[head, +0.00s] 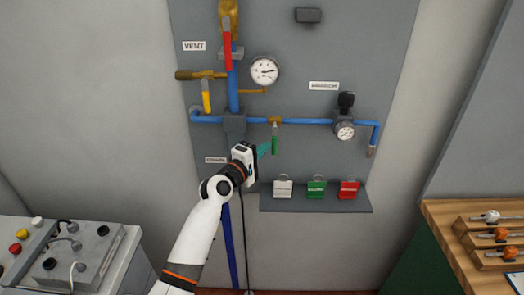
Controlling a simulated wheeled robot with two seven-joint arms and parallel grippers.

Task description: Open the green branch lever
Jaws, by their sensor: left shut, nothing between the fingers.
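The green branch lever (275,146) hangs straight down from a brass valve (274,121) on the horizontal blue pipe, at the middle of the panel. My left gripper (267,149) is shut and empty. Its teal fingers point up and right, with their tips just left of the green lever. Whether the tips touch the lever or stand in front of it cannot be told. My right gripper does not show.
A red lever (227,52) and a yellow lever (206,101) sit up and left. Two gauges (264,71) (345,131) face out. Below, a shelf (315,204) holds white, green and red padlocks (348,189). A wooden bench (450,225) stands right, a control box (95,255) left.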

